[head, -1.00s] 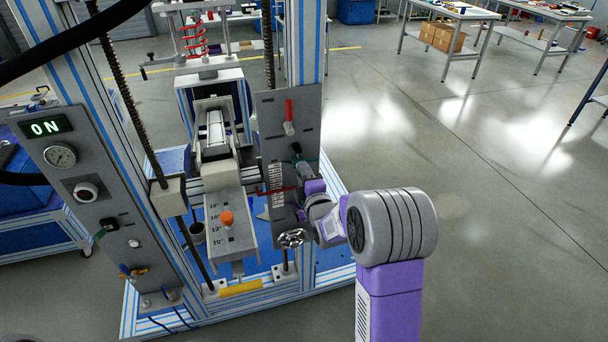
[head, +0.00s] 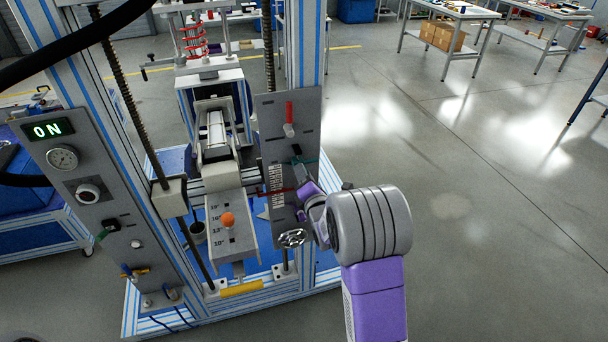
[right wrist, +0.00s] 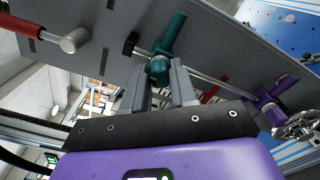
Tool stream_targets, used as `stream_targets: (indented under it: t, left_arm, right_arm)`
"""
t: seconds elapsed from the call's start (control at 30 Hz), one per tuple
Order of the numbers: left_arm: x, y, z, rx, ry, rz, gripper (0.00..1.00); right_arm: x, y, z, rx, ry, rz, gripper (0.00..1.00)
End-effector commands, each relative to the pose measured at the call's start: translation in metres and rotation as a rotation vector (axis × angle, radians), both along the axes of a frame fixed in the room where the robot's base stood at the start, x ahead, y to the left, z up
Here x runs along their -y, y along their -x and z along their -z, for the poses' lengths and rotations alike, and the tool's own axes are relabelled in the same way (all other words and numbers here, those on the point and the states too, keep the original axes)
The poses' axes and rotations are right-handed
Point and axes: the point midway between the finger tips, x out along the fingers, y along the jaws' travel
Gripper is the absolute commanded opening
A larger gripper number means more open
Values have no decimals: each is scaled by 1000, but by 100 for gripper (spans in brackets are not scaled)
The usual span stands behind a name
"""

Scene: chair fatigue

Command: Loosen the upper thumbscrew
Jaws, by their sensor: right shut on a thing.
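The upper thumbscrew, a teal piece with a rounded head (right wrist: 158,68), sits on the grey panel in the right wrist view. My right gripper (right wrist: 159,84) is shut on this teal head, one grey finger at each side. In the head view my right gripper (head: 301,172) reaches the panel from the right, and its wrist and fingers partly hide the thumbscrew. A purple clamp piece (right wrist: 272,97) stands farther right in the wrist view. My left gripper is not in view.
The grey panel (head: 277,112) carries a red-handled lever (head: 289,115), with a metal handwheel (head: 292,238) below. An orange knob (head: 228,219) sits on the sloped marked plate to the left. The floor to the right is open.

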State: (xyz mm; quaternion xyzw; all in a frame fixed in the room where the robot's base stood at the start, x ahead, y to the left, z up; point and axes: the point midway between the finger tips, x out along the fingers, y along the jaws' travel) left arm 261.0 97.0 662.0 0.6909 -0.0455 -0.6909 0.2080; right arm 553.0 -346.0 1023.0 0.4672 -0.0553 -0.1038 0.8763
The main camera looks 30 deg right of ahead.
Motion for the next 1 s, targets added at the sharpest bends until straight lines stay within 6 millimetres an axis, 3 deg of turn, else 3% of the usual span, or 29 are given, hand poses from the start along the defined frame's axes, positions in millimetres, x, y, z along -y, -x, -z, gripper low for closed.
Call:
stream_targets:
  t: [0.47, 0.5, 0.63, 1.0]
  left_arm:
    - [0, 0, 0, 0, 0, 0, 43]
    - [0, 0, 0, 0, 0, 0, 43]
    - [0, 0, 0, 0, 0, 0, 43]
    - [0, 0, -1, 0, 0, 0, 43]
  right_arm:
    - [0, 0, 0, -4, 15, 0, 0]
    - [0, 0, 0, -4, 15, 0, 30]
    - [0, 0, 0, -3, 14, 0, 50]
    - [-1, 4, 0, -3, 13, 0, 53]
